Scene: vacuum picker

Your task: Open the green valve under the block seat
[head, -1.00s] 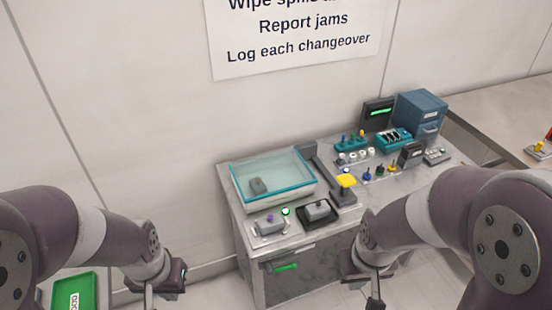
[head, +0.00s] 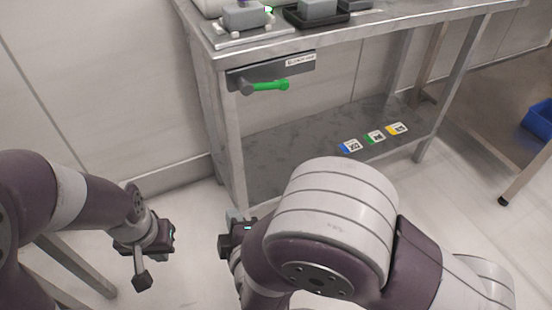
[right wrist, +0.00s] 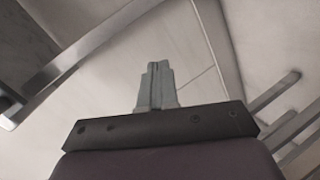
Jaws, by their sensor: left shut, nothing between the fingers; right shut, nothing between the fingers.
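The green valve (head: 270,86) has a grey hub at its left and a green lever lying nearly level to the right. It is mounted on a dark grey panel (head: 238,77) under the front edge of the table. Above it, on the tabletop, a grey block (head: 245,17) sits on a pale seat plate (head: 228,37). My left gripper (head: 143,281) is shut and empty, low and left of the table. My right gripper (head: 233,216) is shut and empty, below the valve and apart from it; its closed fingers (right wrist: 157,70) show in the right wrist view.
The metal table (head: 310,42) has a lower shelf (head: 300,140) with blue, green and yellow labelled cards. Its front left leg (head: 228,150) stands near my right gripper. A blue bin (head: 540,120) is at the far right. The space in front of the valve is clear.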

